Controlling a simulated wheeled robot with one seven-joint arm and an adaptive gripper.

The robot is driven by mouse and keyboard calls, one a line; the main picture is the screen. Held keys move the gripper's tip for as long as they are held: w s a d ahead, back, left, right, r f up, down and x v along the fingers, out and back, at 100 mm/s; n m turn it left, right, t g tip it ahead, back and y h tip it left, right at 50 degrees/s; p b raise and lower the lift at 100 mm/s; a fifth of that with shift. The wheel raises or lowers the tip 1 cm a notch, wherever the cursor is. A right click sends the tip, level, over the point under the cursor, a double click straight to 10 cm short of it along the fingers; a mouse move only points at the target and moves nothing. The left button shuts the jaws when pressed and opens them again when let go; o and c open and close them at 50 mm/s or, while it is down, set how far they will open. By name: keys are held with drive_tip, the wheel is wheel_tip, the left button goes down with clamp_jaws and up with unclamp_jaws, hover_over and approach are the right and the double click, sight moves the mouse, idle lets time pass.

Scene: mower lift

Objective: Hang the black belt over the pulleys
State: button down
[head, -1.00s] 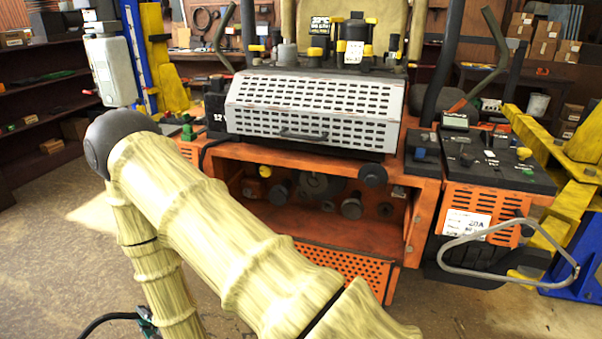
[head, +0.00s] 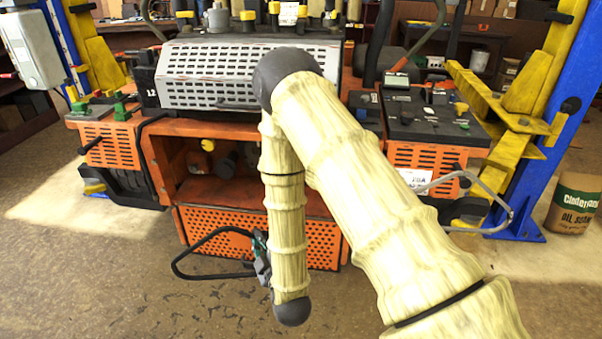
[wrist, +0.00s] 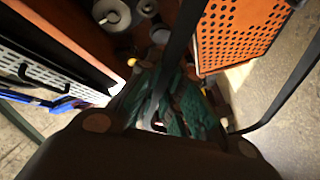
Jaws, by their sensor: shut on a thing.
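My gripper (head: 260,262) hangs low in front of the orange machine, its teal fingers shut on the black belt (head: 215,275). The belt sticks out to the left as an open loop, clear of the machine's front. In the wrist view the belt (wrist: 285,98) runs as dark bands past the gripper (wrist: 168,98). The pulleys (head: 226,166) are grey round wheels inside the machine's open bay, above and behind the gripper. My arm hides the bay's right part. Some pulleys (wrist: 112,14) show at the top of the wrist view, apart from the belt.
An orange perforated panel (head: 225,238) lies below the bay. A grey slotted cover (head: 205,82) is above it. A bent metal handle (head: 497,226) sticks out at right. Blue lift posts (head: 568,100) stand at the sides. The floor in front is clear.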

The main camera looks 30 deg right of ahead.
drive_tip(key=w+d+r+m+h+p, duration=0.3)
drive_tip(key=w+d+r+h+p, duration=0.15)
drive_tip(key=w+d+r, duration=0.6)
drive_tip(key=d+x, duration=0.2)
drive_tip(key=x, duration=0.9)
drive_tip(key=shift+d+r+g, duration=0.15)
drive_tip(key=shift+g, duration=0.15)
idle(0.5)
idle(0.6)
drive_tip(key=shift+w+d+b, duration=0.4)
drive_tip(key=shift+w+d, duration=0.15)
drive_tip(key=shift+w, duration=0.3)
drive_tip(key=shift+w+d+b, duration=0.35)
drive_tip(key=shift+w+d, duration=0.2)
drive_tip(key=shift+w, duration=0.25)
idle(0.6)
drive_tip(key=shift+s+a+f+b, duration=0.1)
drive_tip(key=shift+a+f+b, duration=0.05)
drive_tip(key=shift+f+b, duration=0.3)
idle(0.4)
drive_tip(key=c, duration=1.5)
unclamp_jaws()
drive_tip(key=shift+a+f, duration=0.1)
drive_tip(key=shift+f, duration=0.05)
